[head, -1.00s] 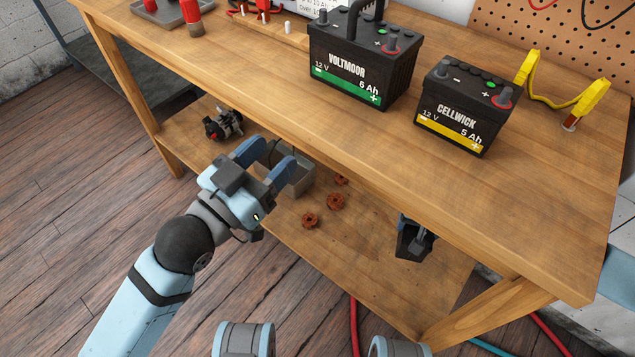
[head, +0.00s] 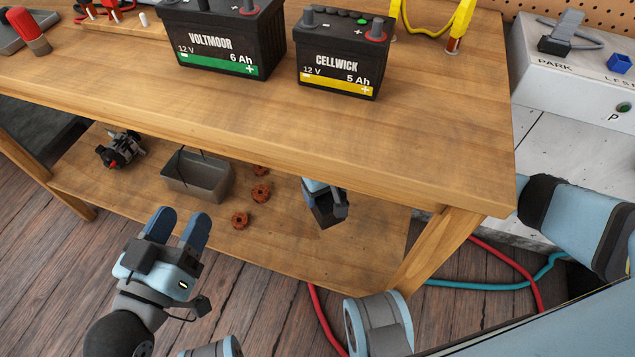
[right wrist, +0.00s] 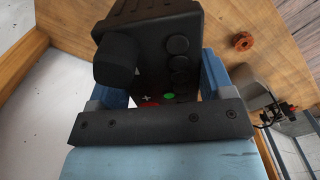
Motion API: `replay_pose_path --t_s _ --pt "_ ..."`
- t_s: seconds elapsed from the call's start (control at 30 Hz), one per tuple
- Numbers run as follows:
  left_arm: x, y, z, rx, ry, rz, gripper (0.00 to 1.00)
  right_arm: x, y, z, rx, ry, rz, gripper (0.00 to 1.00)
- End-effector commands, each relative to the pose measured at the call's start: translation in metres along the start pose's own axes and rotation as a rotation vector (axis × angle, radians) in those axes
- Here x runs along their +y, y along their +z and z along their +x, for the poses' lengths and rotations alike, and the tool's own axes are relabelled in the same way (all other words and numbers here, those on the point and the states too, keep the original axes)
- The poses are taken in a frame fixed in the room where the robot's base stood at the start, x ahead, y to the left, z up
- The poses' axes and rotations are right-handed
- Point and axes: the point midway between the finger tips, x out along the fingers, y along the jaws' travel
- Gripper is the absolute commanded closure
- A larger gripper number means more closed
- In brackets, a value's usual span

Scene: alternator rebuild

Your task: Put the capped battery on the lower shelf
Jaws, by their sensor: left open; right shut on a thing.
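The capped battery (right wrist: 150,40) fills much of the right wrist view; it is black, with a tall black cap (right wrist: 116,60) at one end and red and green marks on its top. My right gripper (right wrist: 160,92) is shut on it, with a blue finger on either side. In the head view my right gripper (head: 320,188) shows partly beneath the tabletop, above the lower shelf (head: 345,255). Whether the battery touches the shelf cannot be told. My left gripper (head: 182,228) is open and empty in front of the shelf.
On the shelf are a grey bin (head: 198,178), several rust-brown parts (head: 240,220) and an alternator-like part (head: 120,150). The Voltmoor battery (head: 220,45) and Cellwick battery (head: 340,62) stand on the tabletop (head: 420,130). A wooden leg (head: 430,252) bounds the shelf's right. The shelf's right part looks clear.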

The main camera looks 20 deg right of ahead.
Motion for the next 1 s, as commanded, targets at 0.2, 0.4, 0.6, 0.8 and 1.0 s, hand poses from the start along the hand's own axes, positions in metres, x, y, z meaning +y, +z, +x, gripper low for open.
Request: replay_pose_path --t_s 0.2,0.4,0.6,0.8,1.0 --pt "-0.004 0.028 0.0 -0.079 0.009 -0.002 0.46 -0.002 0.0 0.052 0.0 -0.004 0.002 0.99" --pt "-0.009 0.042 0.002 -0.117 0.018 0.025 0.46 -0.001 -0.001 0.093 0.002 -0.003 0.001 0.99" --pt "-0.013 0.038 0.005 -0.086 0.02 0.082 0.46 -0.001 -0.002 0.115 0.004 -0.004 0.001 0.99" --pt "-0.015 0.037 0.006 -0.074 0.02 0.104 0.46 -0.001 -0.001 0.123 0.004 -0.003 0.0 0.99" --pt "-0.019 0.04 0.007 -0.048 0.02 0.147 0.46 -0.002 -0.001 0.148 0.003 -0.004 0.001 0.99"
